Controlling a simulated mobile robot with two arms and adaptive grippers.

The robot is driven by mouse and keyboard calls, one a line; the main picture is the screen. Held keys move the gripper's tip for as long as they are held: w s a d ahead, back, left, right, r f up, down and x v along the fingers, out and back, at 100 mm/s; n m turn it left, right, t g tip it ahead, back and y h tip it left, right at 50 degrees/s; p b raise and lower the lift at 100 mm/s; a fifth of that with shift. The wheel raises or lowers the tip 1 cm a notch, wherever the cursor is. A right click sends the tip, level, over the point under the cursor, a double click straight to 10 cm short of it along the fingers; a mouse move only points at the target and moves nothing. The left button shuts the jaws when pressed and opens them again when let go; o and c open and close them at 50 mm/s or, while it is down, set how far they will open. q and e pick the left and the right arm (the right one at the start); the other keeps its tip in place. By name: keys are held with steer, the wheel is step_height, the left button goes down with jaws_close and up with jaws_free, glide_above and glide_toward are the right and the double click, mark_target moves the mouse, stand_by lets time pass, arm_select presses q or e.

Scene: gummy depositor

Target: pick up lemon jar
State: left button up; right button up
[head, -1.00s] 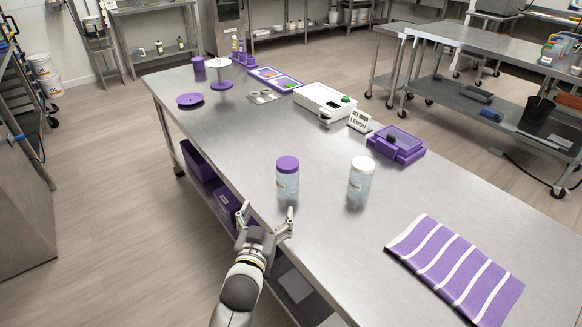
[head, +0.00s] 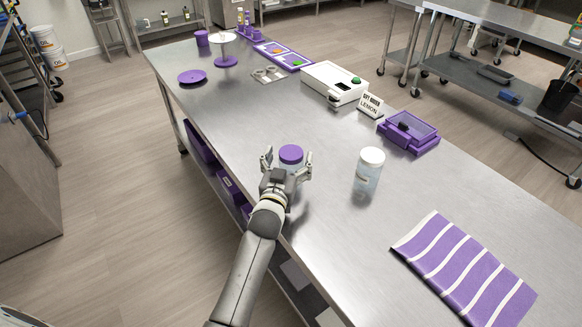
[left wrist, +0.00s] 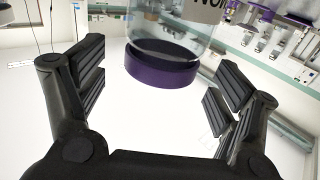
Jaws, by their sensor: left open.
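A clear jar with a purple lid (head: 291,154) stands on the steel table. In the left wrist view the same jar (left wrist: 165,62) appears upside down, and its cut-off label letters fit the end of "LEMON". My left gripper (head: 287,161) is open, its fingers on either side of the jar in the head view and partly hiding its body. In the left wrist view the jar is between and beyond the open fingers, with no contact visible. A second clear jar with a white lid (head: 369,170) stands to the right. My right gripper is not in view.
A purple-and-white striped cloth (head: 465,266) lies at the front right. A "LEMON" sign (head: 370,105), a purple tray (head: 409,132) and a white machine (head: 334,83) stand farther back. The table is clear left of the jars.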

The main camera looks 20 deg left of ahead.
arm_select(q)
steer(key=shift+w, duration=1.2)
steer(key=shift+w+a, duration=0.1)
steer(key=shift+w, duration=0.15)
steer(key=c, duration=1.4)
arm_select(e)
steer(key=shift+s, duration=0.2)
